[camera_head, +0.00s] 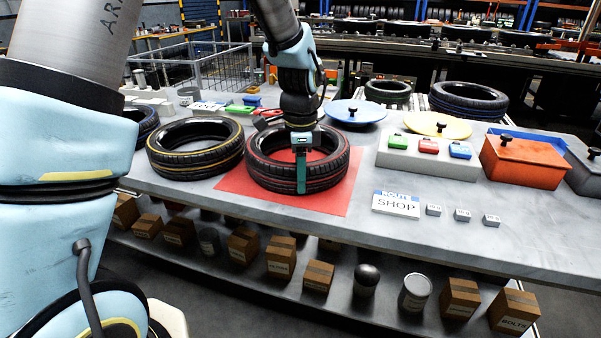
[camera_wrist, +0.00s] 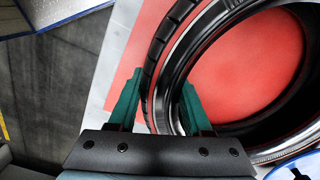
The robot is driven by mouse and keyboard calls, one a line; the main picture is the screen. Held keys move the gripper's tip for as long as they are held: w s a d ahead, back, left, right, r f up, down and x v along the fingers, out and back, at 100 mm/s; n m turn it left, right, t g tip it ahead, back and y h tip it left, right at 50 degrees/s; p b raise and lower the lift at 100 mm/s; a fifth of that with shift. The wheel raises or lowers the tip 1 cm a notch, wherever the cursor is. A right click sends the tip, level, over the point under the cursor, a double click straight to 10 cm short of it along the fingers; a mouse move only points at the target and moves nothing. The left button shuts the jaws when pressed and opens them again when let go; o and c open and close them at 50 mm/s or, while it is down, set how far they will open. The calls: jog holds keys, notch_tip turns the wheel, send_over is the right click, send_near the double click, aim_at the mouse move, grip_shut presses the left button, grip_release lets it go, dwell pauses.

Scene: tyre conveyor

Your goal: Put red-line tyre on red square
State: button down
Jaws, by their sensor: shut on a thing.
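The red-line tyre (camera_head: 330,175) lies flat over the red square (camera_head: 235,187) on the grey table. The square shows around its left and front sides and through its hole. My gripper (camera_head: 301,175) reaches down from above and is shut on the tyre's front wall, one finger outside and one inside. The wrist view shows the tyre (camera_wrist: 167,62) between the two green fingers of my gripper (camera_wrist: 160,108), with the red square (camera_wrist: 255,60) beneath. I cannot tell whether the tyre touches the square or hangs just above it.
A yellow-line tyre (camera_head: 195,163) lies close on the left. A blue lid (camera_head: 357,113), a yellow lid (camera_head: 437,125), a button panel (camera_head: 427,162) and an orange box (camera_head: 522,166) are to the right. A SHOP sign (camera_head: 396,204) stands near the front edge.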

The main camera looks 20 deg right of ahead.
jog(key=shift+c, duration=1.7)
grip_release()
jog(key=shift+f, duration=0.1)
notch_tip(320, 180, up, 12)
jog(key=shift+r+b, duration=0.15)
jog(key=shift+b, duration=0.55)
jog(key=w+a+f+n, duration=0.25)
jog(key=a+n, duration=0.25)
jog(key=a, duration=0.4)
jog(key=w+a+f+n, duration=0.1)
jog(key=a+f+n, duration=0.2)
jog(key=a+n, duration=0.45)
jog(key=s+a+f+n, duration=0.2)
jog(key=a+n, duration=0.2)
jog(key=a, duration=0.3)
jog(key=s+a+f+n+t, duration=0.1)
jog(key=a+n, duration=0.3)
jog(key=a, duration=0.4)
jog(key=shift+s+a+f+n+t, duration=0.3)
jog(key=shift+s+f+n, duration=0.05)
jog(key=shift+s, duration=0.3)
